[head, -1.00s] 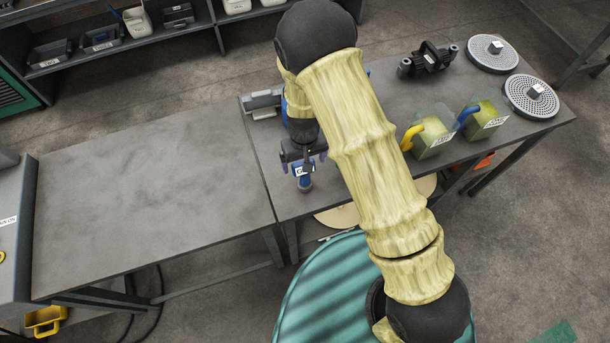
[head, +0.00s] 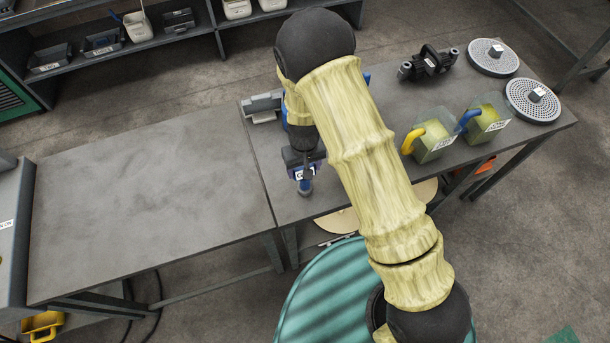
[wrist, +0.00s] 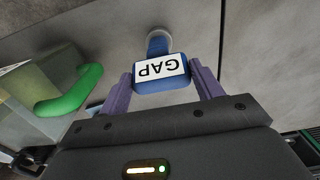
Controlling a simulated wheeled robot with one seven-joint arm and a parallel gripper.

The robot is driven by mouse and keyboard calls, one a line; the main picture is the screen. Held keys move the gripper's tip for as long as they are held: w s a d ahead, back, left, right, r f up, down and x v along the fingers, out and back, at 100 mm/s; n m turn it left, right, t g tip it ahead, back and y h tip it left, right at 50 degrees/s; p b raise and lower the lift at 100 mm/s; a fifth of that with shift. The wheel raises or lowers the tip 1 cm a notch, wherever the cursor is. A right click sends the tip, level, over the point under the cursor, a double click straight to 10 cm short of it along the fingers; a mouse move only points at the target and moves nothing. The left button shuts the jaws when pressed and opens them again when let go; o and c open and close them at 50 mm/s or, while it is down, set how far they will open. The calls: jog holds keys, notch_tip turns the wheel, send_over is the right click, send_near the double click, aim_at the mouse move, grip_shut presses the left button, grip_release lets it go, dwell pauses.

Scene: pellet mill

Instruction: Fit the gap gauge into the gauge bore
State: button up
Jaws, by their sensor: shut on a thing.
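The gap gauge (head: 306,187) is blue, with a white label that reads GAP in the wrist view (wrist: 160,84). Its stem points away from my gripper and ends in a round grey tip. My gripper (wrist: 160,70) is shut on the gauge's labelled block, with a purple finger on each side. In the head view, my gripper (head: 304,165) is over the front left part of the right-hand table. I cannot make out the gauge bore in either view; my arm covers part of the table.
A grey metal fixture (head: 263,103) stands behind and left of my gripper. To the right are clear jugs with a yellow handle (head: 414,138) and a blue handle (head: 470,119), a black device (head: 428,63) and perforated discs (head: 533,100). The left table (head: 145,205) is bare.

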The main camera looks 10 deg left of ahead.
jog(key=shift+r, duration=0.15)
jog(key=shift+r+p, duration=1.75)
jog(key=shift+r, duration=0.35)
jog(key=shift+r+p, duration=0.35)
jog(key=shift+r, duration=0.2)
jog(key=shift+s, duration=0.1)
